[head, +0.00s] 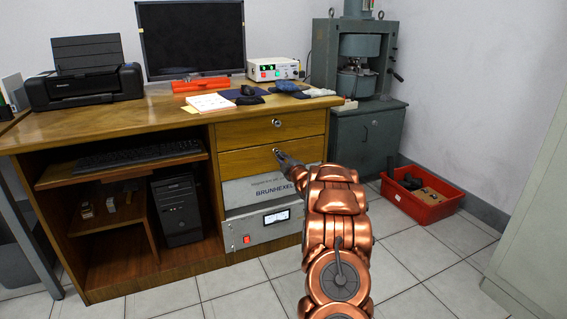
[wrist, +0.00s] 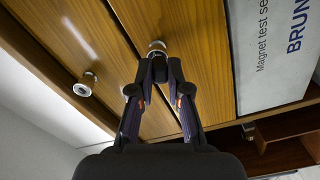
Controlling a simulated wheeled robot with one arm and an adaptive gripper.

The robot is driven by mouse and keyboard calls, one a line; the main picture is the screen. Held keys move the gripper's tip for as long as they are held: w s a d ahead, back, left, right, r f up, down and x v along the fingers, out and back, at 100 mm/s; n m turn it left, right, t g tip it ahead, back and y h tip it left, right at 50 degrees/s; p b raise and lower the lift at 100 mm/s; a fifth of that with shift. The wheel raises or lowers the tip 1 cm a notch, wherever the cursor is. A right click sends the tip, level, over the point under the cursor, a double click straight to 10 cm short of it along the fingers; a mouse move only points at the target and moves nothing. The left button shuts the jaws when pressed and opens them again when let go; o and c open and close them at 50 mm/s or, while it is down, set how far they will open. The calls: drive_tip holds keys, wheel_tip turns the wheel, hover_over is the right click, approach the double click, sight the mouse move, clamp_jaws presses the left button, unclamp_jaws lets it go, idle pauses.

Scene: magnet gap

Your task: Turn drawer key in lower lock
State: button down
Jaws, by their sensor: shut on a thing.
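The wooden desk has an upper drawer (head: 250,129) and a lower drawer (head: 245,161), each with a round metal lock. The upper lock (head: 277,122) is free of my gripper; it also shows at the left in the wrist view (wrist: 85,86). The lower lock (wrist: 157,47) is right in front of my fingertips. My gripper (head: 281,156) is at the lower drawer's lock, and in the wrist view its fingertips (wrist: 160,67) are closed together on a small thing there, apparently the drawer key. The key is mostly hidden by the fingertips, so its angle cannot be told.
Below the drawers are a grey Brunhexel panel (head: 256,188) and a meter unit (head: 261,227). A red crate (head: 422,205) stands on the floor at right, near a grey cabinet (head: 368,143). The tiled floor before the desk is clear.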

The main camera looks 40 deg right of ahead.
drive_tip(key=shift+a+f+n+b, duration=0.15)
drive_tip(key=shift+f+n+b, duration=0.15)
drive_tip(key=shift+n+b, duration=1.3)
drive_tip(key=shift+w+r+b, duration=0.1)
drive_tip(key=shift+b, duration=0.95)
drive_tip(key=c, duration=1)
unclamp_jaws()
drive_tip(key=shift+r, duration=0.1)
drive_tip(key=shift+c, duration=0.2)
drive_tip(key=shift+s, duration=0.25)
drive_tip(key=v, duration=0.6)
drive_tip(key=shift+s, duration=0.3)
